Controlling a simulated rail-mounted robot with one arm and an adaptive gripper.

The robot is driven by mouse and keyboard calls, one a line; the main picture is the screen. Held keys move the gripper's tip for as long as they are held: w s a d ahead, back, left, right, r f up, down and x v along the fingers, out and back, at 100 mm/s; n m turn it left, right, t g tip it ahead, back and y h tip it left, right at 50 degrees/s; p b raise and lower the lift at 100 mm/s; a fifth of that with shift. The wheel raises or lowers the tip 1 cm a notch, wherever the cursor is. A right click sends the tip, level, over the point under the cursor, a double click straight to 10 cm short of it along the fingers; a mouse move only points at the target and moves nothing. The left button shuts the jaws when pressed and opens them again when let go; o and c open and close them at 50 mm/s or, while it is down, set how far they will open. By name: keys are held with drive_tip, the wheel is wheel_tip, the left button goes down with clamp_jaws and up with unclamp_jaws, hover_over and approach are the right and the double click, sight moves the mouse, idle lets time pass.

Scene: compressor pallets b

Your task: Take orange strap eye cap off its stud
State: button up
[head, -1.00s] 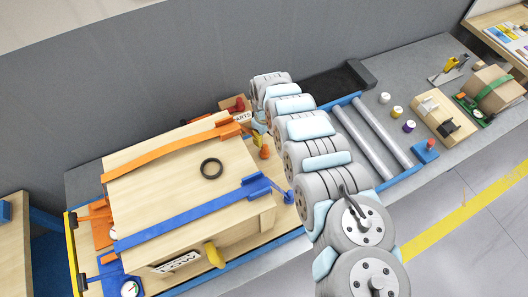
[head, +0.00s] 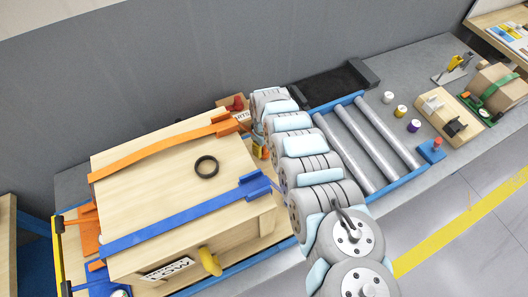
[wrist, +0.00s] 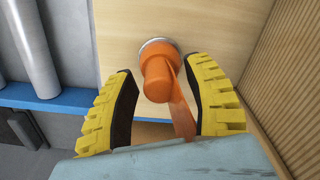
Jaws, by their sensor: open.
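The orange strap eye cap (wrist: 160,79) shows in the wrist view, set over a round metal base on a wooden board, with an orange tab running toward the lower right. My gripper (wrist: 165,85) is open, its two yellow-backed, dark-padded fingers on either side of the cap. The left finger stands apart from the cap; on the right the finger is close to it. The orange strap (head: 165,147) lies across the wooden crate (head: 190,200) in the head view. There my arm hides the gripper and most of the cap area.
A blue strap (head: 180,222) crosses the crate, and a black ring (head: 206,166) lies on top. The crate's corrugated-looking side (wrist: 290,90) rises close to my right finger. Metal rollers (head: 345,155) and a blue rail (wrist: 70,100) lie beside the board.

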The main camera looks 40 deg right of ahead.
clamp_jaws()
drive_tip(key=shift+r, duration=0.15)
drive_tip(key=shift+r+p, duration=2.35)
drive_tip(key=shift+r, duration=0.05)
